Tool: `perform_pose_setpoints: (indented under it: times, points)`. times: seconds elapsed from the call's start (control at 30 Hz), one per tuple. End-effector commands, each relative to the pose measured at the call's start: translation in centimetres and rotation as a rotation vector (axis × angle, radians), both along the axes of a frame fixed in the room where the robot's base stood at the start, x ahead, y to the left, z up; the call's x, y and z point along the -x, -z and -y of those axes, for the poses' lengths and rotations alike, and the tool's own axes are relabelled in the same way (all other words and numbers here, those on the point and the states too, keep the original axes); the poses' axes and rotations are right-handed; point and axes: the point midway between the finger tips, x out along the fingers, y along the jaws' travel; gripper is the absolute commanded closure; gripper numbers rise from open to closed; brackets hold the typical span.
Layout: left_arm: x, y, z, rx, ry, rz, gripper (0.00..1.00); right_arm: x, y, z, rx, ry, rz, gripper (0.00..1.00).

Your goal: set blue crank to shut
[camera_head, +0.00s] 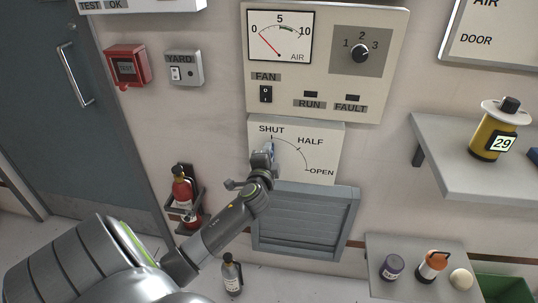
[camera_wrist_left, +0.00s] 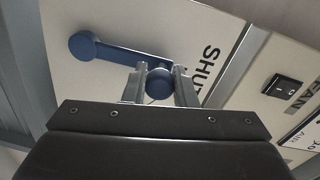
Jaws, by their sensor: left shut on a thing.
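The blue crank (camera_wrist_left: 120,50) is on a cream panel (camera_head: 318,160) marked SHUT, HALF and OPEN along an arc. In the wrist view its arm runs from a round blue end (camera_wrist_left: 86,45) at the left to a blue knob (camera_wrist_left: 158,84) on the side of the SHUT label (camera_wrist_left: 209,68). My left gripper (camera_wrist_left: 160,82) is shut on that knob. In the head view the left gripper (camera_head: 267,150) is just below the word SHUT and hides most of the crank; only a bit of blue shows. My right gripper is not in view.
Above is a panel with a gauge (camera_head: 280,36), a dial (camera_head: 360,53) and a FAN switch (camera_head: 265,94). A louvred vent (camera_head: 305,222) is below. A shelf (camera_head: 470,165) with a yellow canister (camera_head: 488,136) juts out at right.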

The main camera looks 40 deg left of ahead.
Motion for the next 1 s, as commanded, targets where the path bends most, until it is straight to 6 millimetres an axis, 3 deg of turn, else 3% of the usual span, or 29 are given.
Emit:
perform_pose_setpoints:
  times: [0.13,0.17,0.33,0.73,1.0]
  points:
    - [0.0,-0.1,-0.1,-0.002,-0.001,0.003,1.0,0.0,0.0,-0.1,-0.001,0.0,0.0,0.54]
    - [0.0,-0.1,-0.1,-0.002,-0.001,0.003,0.74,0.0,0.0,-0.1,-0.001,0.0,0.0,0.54]
    - [0.0,-0.1,0.0,-0.002,0.0,0.001,0.53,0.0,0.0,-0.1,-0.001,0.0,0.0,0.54]
    - [0.7,0.1,0.4,0.001,0.0,-0.001,0.53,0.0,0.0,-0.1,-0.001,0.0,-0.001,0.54]
    - [4.7,-0.1,2.9,0.003,0.0,-0.001,0.53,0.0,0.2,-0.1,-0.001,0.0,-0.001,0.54]
